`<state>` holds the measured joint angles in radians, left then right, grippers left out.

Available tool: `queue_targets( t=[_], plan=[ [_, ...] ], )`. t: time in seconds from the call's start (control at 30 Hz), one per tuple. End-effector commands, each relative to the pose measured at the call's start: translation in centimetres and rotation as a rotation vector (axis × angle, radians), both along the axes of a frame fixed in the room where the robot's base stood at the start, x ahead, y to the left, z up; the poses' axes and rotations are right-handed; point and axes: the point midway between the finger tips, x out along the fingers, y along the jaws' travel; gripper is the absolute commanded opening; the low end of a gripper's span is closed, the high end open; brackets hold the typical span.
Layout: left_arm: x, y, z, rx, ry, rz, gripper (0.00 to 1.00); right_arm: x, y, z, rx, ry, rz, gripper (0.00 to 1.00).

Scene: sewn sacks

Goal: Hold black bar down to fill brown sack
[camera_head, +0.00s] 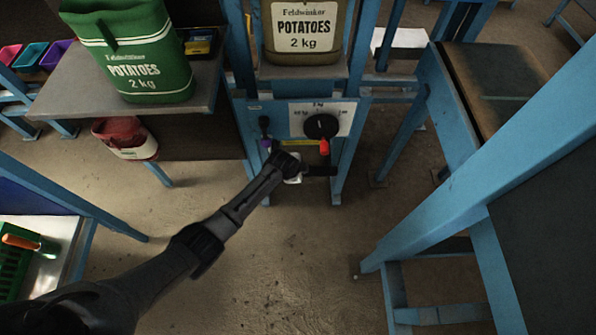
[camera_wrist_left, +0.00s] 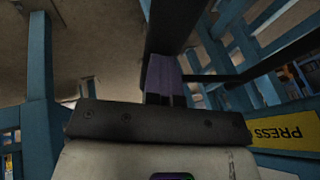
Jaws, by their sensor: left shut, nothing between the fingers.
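The brown sack (camera_head: 304,28), labelled POTATOES 2 kg, stands upright in the blue filling frame; its top is cut off by the head view's edge. A short black bar (camera_head: 321,170) sticks out low on the frame, beneath the dial. My left gripper (camera_head: 291,179) is at the left end of this bar, mostly hidden by my wrist. In the left wrist view its fingers (camera_wrist_left: 160,78) are shut with nothing between them. Dark bars (camera_wrist_left: 238,76) pass close to the fingers; I cannot tell whether they touch. My right gripper is out of view.
A dial (camera_head: 320,126) with a red tip is on the frame. A green sack (camera_head: 134,55) stands on the left table, above a red sack (camera_head: 125,139). A yellow PRESS label (camera_wrist_left: 283,132) shows in the wrist view. Blue posts flank the open floor.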

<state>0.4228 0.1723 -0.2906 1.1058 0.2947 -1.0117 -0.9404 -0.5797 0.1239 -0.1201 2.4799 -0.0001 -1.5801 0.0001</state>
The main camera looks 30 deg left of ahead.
Motion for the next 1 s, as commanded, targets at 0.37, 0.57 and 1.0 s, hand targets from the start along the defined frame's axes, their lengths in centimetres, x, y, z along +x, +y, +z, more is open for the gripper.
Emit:
queue_targets(
  t=[0.37,0.57,1.0],
  plan=[
    [-1.3,0.2,0.3,0.007,0.026,0.003,0.00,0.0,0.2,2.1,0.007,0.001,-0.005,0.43],
    [-1.7,-0.1,3.1,0.004,0.015,0.002,0.00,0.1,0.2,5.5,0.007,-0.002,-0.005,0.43],
    [-4.4,0.5,10.5,0.003,0.004,0.001,0.00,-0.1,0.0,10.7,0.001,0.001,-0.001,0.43]
  ],
)
